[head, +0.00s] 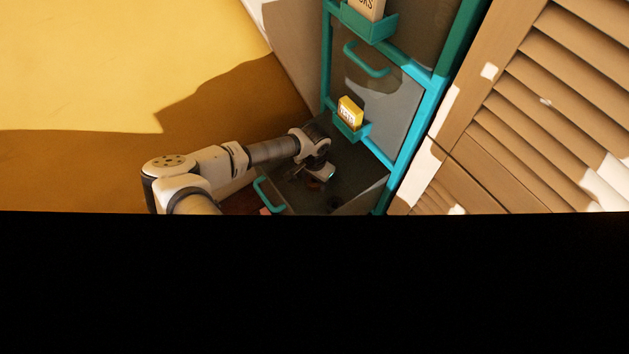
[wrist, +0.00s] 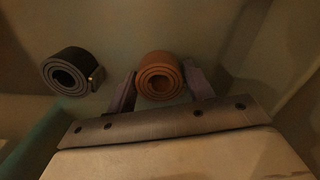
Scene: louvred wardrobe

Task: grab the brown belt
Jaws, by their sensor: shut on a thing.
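The brown belt (wrist: 160,76) is a tight roll seen end-on in the wrist view. It sits between the two fingers of my gripper (wrist: 162,82), which are shut on it. In the head view my gripper (head: 312,180) reaches down inside the open lower drawer (head: 355,170). There the belt is small and dark, mostly hidden by my wrist.
A rolled dark belt (wrist: 72,72) with a metal buckle lies to the left in the drawer, apart from my fingers. The teal drawer handle (head: 268,195) is at the front. Closed grey drawers with teal frames (head: 385,95) stand above, and a louvred door (head: 545,100) is at right.

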